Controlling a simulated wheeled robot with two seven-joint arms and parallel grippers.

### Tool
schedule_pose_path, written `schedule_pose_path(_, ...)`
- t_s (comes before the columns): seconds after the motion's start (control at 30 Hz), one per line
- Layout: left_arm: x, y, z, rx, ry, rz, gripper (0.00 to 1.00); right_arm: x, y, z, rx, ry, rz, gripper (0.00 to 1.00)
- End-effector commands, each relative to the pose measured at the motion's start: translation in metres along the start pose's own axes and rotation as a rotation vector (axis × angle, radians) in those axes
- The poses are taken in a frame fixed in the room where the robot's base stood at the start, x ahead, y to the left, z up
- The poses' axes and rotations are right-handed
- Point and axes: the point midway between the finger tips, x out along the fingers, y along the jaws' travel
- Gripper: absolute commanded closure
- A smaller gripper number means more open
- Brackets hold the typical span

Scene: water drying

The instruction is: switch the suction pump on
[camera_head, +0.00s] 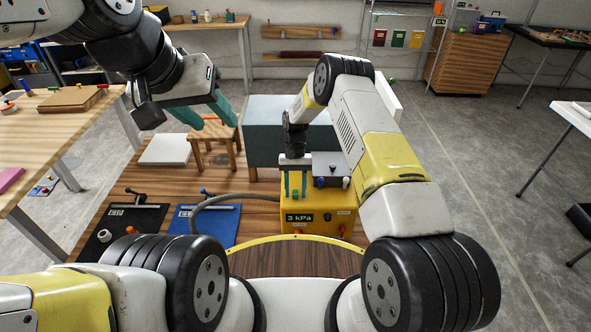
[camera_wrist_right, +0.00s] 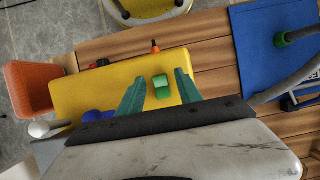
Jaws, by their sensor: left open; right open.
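The yellow suction pump (camera_head: 320,222) stands on the wooden floor boards. Its display (camera_head: 300,217) reads 3 kPa. In the right wrist view its yellow body (camera_wrist_right: 90,95) carries a green switch-like part (camera_wrist_right: 160,86). My right gripper (camera_head: 295,188) is open over the pump. In the right wrist view its two teal fingertips (camera_wrist_right: 160,82) are on either side of the green part, apparently without closing on it; the height gap cannot be told. My left gripper (camera_head: 203,110) is open and empty, near a small wooden stool (camera_head: 213,136).
A grey hose (camera_head: 215,198) runs from the pump over a blue mat (camera_head: 222,222). A black mat (camera_head: 130,228) lies left of it. A teal box (camera_head: 270,125) stands behind the pump. An orange container (camera_wrist_right: 30,88) is beside the pump.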

Motion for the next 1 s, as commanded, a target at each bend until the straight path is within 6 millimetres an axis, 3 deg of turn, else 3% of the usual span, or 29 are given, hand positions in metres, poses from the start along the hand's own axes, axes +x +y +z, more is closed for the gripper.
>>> schedule_pose_path(0.3, 0.000, 0.000, 0.000, 0.000, 0.000, 0.000, 0.52, -0.050, 0.000, -0.001, 0.000, 0.004, -0.001, 0.58)
schedule_pose_path(0.5, 0.000, 0.000, 0.000, 0.000, 0.000, 0.000, 0.52, -0.072, 0.000, -0.001, 0.000, 0.003, 0.000, 0.58)
schedule_pose_path(1.0, 0.000, 0.000, 0.000, 0.000, 0.000, 0.000, 0.52, -0.077, 0.000, 0.000, 0.000, 0.002, 0.000, 0.58)
